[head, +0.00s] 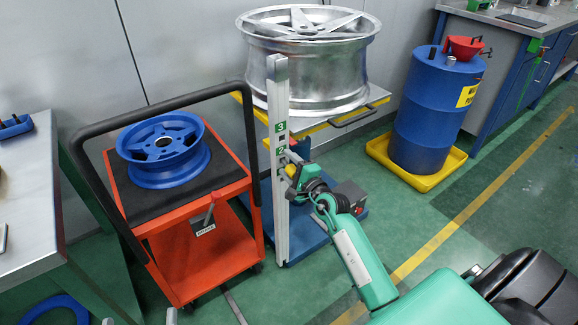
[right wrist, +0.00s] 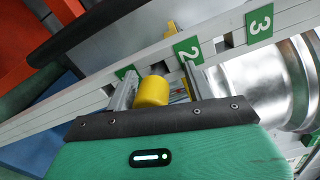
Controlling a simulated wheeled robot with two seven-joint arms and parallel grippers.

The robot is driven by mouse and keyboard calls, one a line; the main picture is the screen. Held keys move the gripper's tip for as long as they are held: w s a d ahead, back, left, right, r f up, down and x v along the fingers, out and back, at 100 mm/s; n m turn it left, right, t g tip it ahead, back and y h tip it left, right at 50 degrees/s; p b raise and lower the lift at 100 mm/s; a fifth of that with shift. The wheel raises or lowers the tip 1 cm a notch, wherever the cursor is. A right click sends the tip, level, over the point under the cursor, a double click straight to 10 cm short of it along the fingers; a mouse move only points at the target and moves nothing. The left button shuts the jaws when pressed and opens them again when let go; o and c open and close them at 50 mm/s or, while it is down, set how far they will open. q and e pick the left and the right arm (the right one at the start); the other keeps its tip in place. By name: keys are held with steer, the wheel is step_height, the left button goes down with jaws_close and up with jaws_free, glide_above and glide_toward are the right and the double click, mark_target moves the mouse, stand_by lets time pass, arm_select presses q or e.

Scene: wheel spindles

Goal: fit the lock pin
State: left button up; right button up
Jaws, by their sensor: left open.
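The lock pin with its yellow knob (right wrist: 152,91) is at the grey upright post (head: 280,210), just below the number 2 label (head: 282,150). The knob also shows in the head view (head: 291,170). My right gripper (right wrist: 157,88) has its fingers on either side of the knob, with a gap visible on the right side. Whether the pin's shaft is in a hole is hidden. My left gripper (head: 140,319) is at the bottom left edge of the head view, with only its separated fingertips showing, empty.
A large silver wheel (head: 312,75) lies on the lift platform behind the post. An orange cart (head: 205,262) with a blue wheel (head: 163,150) stands left of it. A blue drum (head: 432,105) stands in a yellow tray at right.

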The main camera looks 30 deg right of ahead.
steer(key=s+d+p, duration=0.1)
steer(key=s, duration=1.2)
steer(key=shift+s, duration=0.4)
steer(key=shift+c, duration=0.3)
